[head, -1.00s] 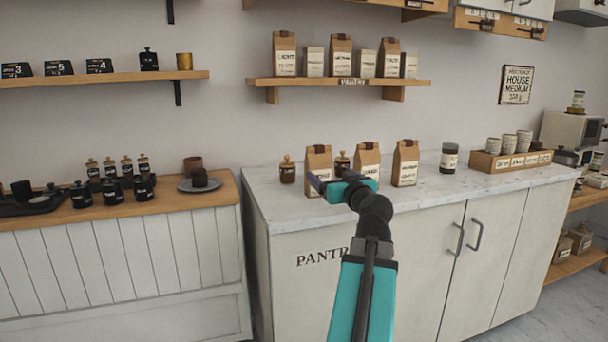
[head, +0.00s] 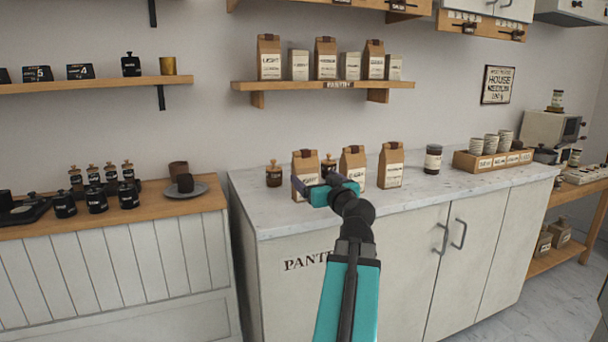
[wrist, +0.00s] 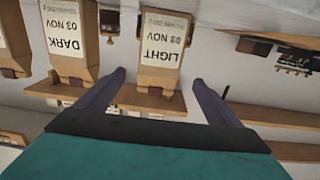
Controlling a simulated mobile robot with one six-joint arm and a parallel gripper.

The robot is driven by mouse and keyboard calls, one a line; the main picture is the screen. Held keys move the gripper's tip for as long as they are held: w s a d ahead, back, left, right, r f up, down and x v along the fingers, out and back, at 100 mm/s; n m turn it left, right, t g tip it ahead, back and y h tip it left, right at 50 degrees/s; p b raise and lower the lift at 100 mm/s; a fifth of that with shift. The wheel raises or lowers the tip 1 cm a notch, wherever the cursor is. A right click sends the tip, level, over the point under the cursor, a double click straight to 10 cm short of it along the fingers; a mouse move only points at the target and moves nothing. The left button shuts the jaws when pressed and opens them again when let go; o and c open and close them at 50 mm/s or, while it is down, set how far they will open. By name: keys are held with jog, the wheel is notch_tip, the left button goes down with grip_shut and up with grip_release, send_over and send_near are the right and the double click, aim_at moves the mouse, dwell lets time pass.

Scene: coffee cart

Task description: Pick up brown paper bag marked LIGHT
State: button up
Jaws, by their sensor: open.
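The brown paper bag marked LIGHT (wrist: 161,50) shows in the wrist view, upside down in the picture, centred between the spread fingers of my gripper (wrist: 158,92). In the head view the leftmost bag on the pantry counter (head: 305,163) is partly covered by my gripper (head: 312,186). My gripper is open and empty, in front of this bag. The wrist view also shows a bag marked DARK (wrist: 72,45) beside it, outside the fingers. Whether a finger touches the LIGHT bag cannot be told.
Two more bags, a middle one (head: 354,157) and a right one (head: 391,165), stand on the white counter (head: 410,192). A small jar (head: 274,174) stands left of the bags. A dark-lidded jar (head: 433,159) is to the right. A wall shelf (head: 290,86) with more bags hangs above.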

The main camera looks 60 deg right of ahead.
aim_at(308, 172)
jog(key=shift+w+d+r+p, duration=0.2)
jog(key=shift+w+d+p, duration=0.3)
jog(key=shift+p, duration=2.75)
jog(key=p, duration=0.6)
jog(key=shift+w+d+f, duration=0.1)
jog(key=shift+w+d, duration=0.05)
jog(key=shift+w, duration=0.25)
jog(key=shift+w+p, duration=0.1)
jog(key=shift+p, duration=0.2)
jog(key=p+x, duration=0.2)
jog(key=p, duration=0.2)
jog(key=p, duration=0.2)
jog(key=shift+w+d+p, duration=0.25)
jog(key=shift+d+p, duration=0.05)
jog(key=shift+x, duration=1.4)
jog(key=shift+f, duration=0.15)
jog(key=shift+w+d, duration=0.1)
